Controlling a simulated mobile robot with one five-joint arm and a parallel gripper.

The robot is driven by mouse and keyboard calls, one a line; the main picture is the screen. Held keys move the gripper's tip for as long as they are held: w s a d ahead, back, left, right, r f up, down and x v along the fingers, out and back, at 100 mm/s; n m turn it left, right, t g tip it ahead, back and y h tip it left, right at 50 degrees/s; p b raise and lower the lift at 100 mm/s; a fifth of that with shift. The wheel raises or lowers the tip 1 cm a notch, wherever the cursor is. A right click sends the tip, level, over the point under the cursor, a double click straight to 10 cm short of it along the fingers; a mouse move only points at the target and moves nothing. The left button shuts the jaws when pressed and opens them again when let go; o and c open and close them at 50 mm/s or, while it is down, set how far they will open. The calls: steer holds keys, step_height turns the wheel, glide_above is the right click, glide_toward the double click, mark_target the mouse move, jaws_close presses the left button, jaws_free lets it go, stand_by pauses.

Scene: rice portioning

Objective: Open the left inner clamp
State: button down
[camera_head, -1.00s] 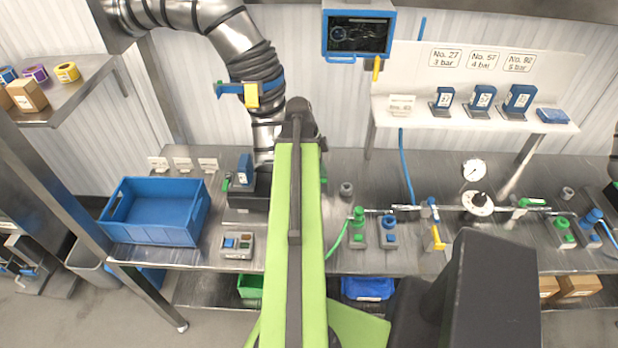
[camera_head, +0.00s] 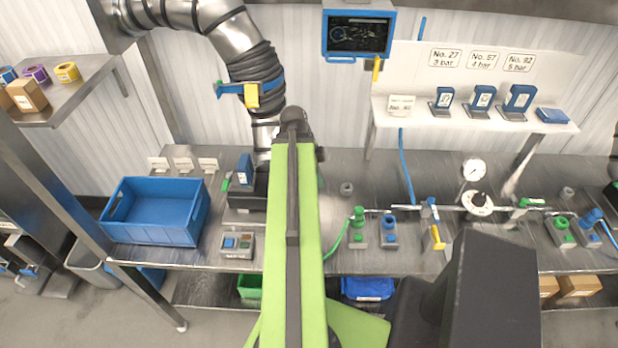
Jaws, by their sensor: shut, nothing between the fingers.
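Green and blue fittings sit along a thin metal line on the steel bench. A green fitting (camera_head: 357,228) and a blue fitting (camera_head: 388,231) stand at its left end. A blue-topped piece with a yellow lever (camera_head: 437,238) stands further right. A green-handled piece (camera_head: 521,207) is right of the dial. I cannot tell for certain which piece is the left inner clamp, or whether it is open. My green arm stretches forward over the bench, left of these fittings. My gripper is not visible; the far end of the arm shows only a dark joint.
A blue bin (camera_head: 118,207) and a small button box (camera_head: 237,245) are left of my arm. A pressure gauge (camera_head: 473,170) stands behind the line. A shelf (camera_head: 470,126) holds blue blocks. A metal duct (camera_head: 232,38) comes down behind my arm's end.

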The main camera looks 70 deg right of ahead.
step_height(320, 180, up, 7)
steer(key=d+p, duration=0.1)
steer(key=p, duration=0.6)
steer(key=shift+s, duration=0.4)
